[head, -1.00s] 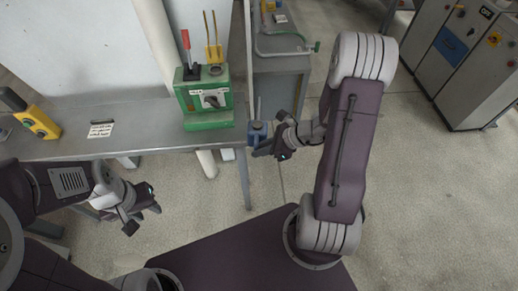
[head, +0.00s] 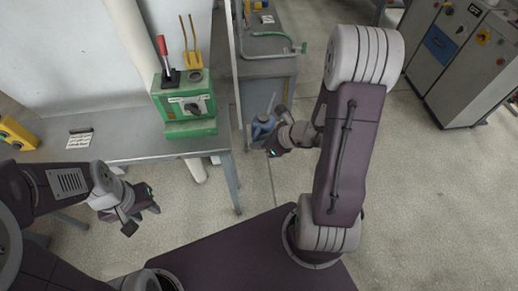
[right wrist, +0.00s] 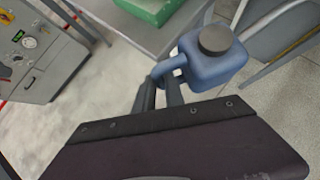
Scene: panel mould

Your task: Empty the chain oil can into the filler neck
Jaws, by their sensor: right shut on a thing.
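The chain oil can is a blue can (head: 263,126) with a thin spout pointing up. In the right wrist view the can (right wrist: 212,66) shows a dark round cap and a side handle. My right gripper (head: 276,146) is shut on that handle, and its fingers (right wrist: 162,92) show beside the can. The can is in the air, right of the bench's right edge. The filler neck looks like the dark round opening (head: 194,76) on top of the green machine (head: 190,128). My left gripper (head: 141,217) looks open and empty, in front of the bench and below its top.
The green machine stands on a grey bench (head: 125,148), with a red-handled lever (head: 163,50) and yellow prongs (head: 190,38) on top. A label card (head: 79,139) and a yellow box (head: 15,133) lie left. Another bench (head: 268,70) stands behind the can.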

